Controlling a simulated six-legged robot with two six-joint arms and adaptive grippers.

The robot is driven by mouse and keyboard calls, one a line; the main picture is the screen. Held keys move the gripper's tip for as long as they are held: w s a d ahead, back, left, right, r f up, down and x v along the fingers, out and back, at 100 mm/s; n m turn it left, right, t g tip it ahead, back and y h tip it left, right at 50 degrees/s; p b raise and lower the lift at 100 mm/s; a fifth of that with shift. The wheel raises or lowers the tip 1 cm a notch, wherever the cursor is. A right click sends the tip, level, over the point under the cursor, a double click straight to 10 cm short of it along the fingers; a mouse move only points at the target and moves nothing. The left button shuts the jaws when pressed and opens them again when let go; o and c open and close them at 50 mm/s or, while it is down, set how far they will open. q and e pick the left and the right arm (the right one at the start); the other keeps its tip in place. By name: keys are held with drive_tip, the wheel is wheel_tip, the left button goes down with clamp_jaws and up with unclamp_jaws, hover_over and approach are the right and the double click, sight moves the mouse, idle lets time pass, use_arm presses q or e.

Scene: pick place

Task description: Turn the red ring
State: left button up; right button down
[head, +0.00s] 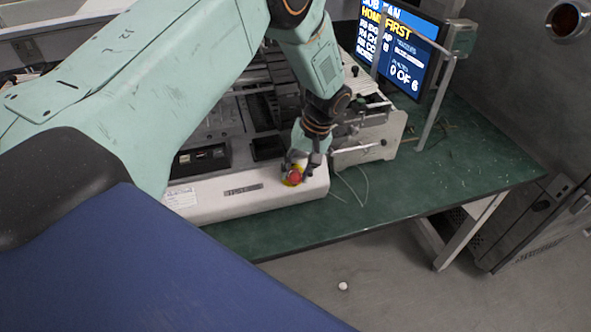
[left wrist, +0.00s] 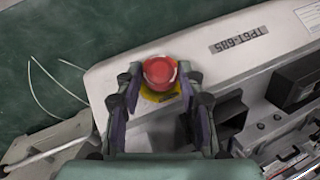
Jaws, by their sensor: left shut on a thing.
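The red ring (head: 294,176) looks like a round red knob on a yellow base. It sits near the right end of the white front panel (head: 215,199) of a machine. In the left wrist view the red knob (left wrist: 159,73) stands between the fingertips, with the yellow base (left wrist: 160,93) partly showing under it. My left gripper (head: 300,165) reaches down over the knob and is shut on it, one finger on each side; it also shows in the left wrist view (left wrist: 160,75). My right gripper is not in view.
The machine stands on a green table (head: 450,165). A monitor (head: 403,45) with large text stands at the back right. Thin pale wires (head: 362,187) lie right of the panel. A small white object (head: 343,286) lies on the floor. The table's right part is mostly clear.

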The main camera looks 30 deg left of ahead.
use_arm(q)
drive_tip(key=shift+s+d+f+m+g+y+b, duration=0.15)
drive_tip(key=shift+f+m+g+y+b, duration=0.2)
drive_tip(key=shift+m+g+y+b, duration=0.3)
drive_tip(key=shift+m+y, duration=0.25)
drive_tip(key=o, duration=1.2)
drive_tip(key=shift+r, duration=0.15)
drive_tip(key=shift+w, duration=0.2)
drive_tip(key=v, duration=1.2)
